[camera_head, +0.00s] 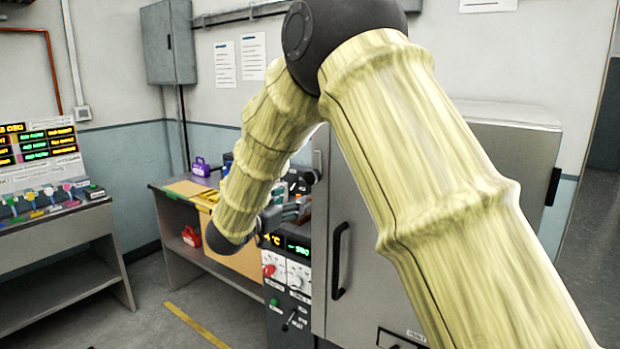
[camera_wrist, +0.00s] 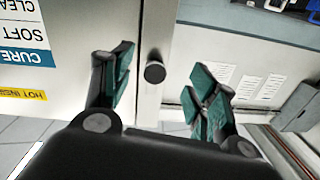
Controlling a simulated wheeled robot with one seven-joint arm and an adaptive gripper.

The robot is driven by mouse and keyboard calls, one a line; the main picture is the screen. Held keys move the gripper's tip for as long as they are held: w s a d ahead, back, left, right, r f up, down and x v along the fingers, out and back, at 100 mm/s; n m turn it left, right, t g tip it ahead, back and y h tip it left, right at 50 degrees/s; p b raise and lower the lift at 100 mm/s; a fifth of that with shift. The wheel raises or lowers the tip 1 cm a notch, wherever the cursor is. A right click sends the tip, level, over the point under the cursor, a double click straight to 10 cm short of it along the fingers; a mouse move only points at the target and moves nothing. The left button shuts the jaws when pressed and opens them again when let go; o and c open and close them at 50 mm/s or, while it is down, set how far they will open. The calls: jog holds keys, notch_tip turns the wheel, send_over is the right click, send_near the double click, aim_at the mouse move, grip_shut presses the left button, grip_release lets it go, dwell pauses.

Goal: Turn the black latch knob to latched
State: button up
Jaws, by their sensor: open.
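The black latch knob (camera_wrist: 155,72) shows in the wrist view as a small round dark cap on the pale edge strip beside the cabinet door. My gripper (camera_wrist: 160,88) is open, with one green-padded finger on each side of the knob. Both fingers are apart from the knob and nothing is between them but the knob. In the head view my gripper (camera_head: 296,206) is partly hidden behind my arm, next to the upper left edge of the grey cabinet door (camera_head: 330,300).
The door has a black vertical handle (camera_head: 339,260). A control panel (camera_head: 288,275) with a red knob and displays stands left of it. A workbench (camera_head: 180,190) with a purple item (camera_head: 201,167) is behind. A display board (camera_head: 40,155) stands at far left. Open floor lies between.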

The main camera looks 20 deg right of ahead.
aim_at(310, 179)
jog(key=shift+m+g+h, duration=0.3)
jog(key=shift+m+h, duration=0.1)
jog(key=shift+m, duration=0.1)
jog(key=w+d+r+p, duration=0.1)
jog(key=w+d, duration=0.1)
jog(key=w+d+r+p, duration=0.1)
jog(key=w+d, duration=0.1)
jog(key=d, duration=0.1)
jog(key=w+d+r+p, duration=0.1)
jog(key=w+d, duration=0.1)
jog(key=d, duration=0.1)
jog(key=shift+w+r, duration=0.25)
jog(key=shift+r, duration=0.1)
jog(key=shift+c, duration=0.2)
grip_shut()
